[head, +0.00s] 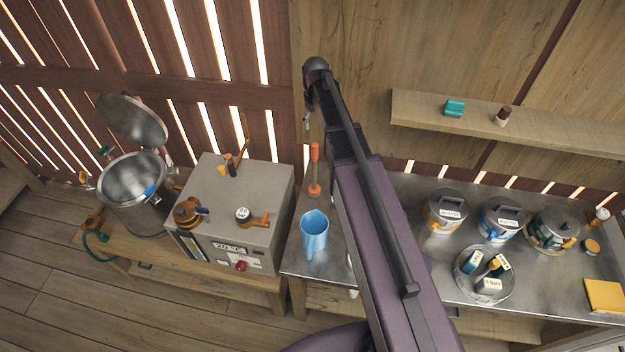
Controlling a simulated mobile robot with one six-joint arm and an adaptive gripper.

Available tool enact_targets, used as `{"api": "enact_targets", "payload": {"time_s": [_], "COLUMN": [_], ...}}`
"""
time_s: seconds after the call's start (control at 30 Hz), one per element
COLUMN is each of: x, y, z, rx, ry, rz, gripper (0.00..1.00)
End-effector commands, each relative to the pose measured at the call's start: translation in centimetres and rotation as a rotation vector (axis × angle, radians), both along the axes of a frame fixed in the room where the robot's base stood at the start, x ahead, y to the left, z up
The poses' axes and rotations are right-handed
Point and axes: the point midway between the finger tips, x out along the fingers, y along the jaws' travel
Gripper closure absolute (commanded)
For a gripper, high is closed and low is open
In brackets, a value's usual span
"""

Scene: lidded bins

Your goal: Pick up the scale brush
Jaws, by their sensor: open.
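I cannot tell for sure which thing is the scale brush. An orange-handled tool (315,168) stands upright on the metal counter, left of my arm, with a wider orange foot. It may be the brush. A teal block-shaped item (454,108) lies on the wall shelf, and its kind is unclear. My arm crosses the middle of the head view and rises to a dark joint at the top. My gripper cannot be made out; it seems hidden behind the arm. Nothing is seen held.
A blue jug (314,235) stands near the counter's left end. Several lidded, labelled bins (446,211) and a round tray (459,268) of small labelled items stand right of my arm. A grey box (225,205) and an open pot (135,182) are left. The shelf (560,131) overhangs the counter.

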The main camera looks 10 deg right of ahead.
Motion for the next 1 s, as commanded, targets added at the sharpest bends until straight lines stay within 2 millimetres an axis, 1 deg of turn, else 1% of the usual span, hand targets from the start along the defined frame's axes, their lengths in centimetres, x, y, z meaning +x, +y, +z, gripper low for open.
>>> {"api": "enact_targets", "payload": {"time_s": [0.23, 0.37, 1.0], "x": [0.0, 0.0, 0.0], "y": [0.4, 0.5, 0.6], "z": [-0.1, -0.6, -5.3], "rx": [0.0, 0.0, 0.0], "ry": [0.0, 0.0, 0.0], "rz": [0.005, 0.006, 0.007], "gripper": [0.21, 0.21, 0.21]}}
